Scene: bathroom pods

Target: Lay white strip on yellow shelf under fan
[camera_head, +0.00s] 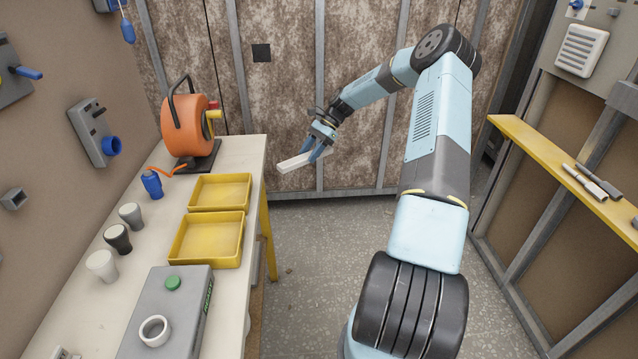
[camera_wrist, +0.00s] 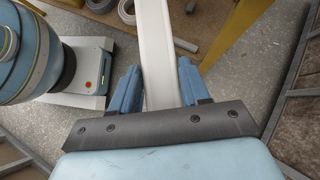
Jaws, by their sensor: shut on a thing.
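My gripper (camera_head: 319,153) is shut on a white strip (camera_head: 294,163) and holds it in the air just right of the workbench, apart from it. In the wrist view the strip (camera_wrist: 160,45) runs away from me between the two blue fingers (camera_wrist: 157,90). The yellow shelf (camera_head: 545,158) is on the right wall, well to the right of my gripper. A white louvred fan cover (camera_head: 581,51) is on the wall above it. Dark and light pen-like tools (camera_head: 592,182) lie on the shelf's nearer part; its far end is bare.
The workbench (camera_head: 229,295) on the left holds two yellow trays (camera_head: 207,239), an orange cable reel (camera_head: 186,125), several cups and a grey box with a green button (camera_head: 173,284). Open floor (camera_head: 320,270) lies between bench and shelf. Grey posts stand below the shelf.

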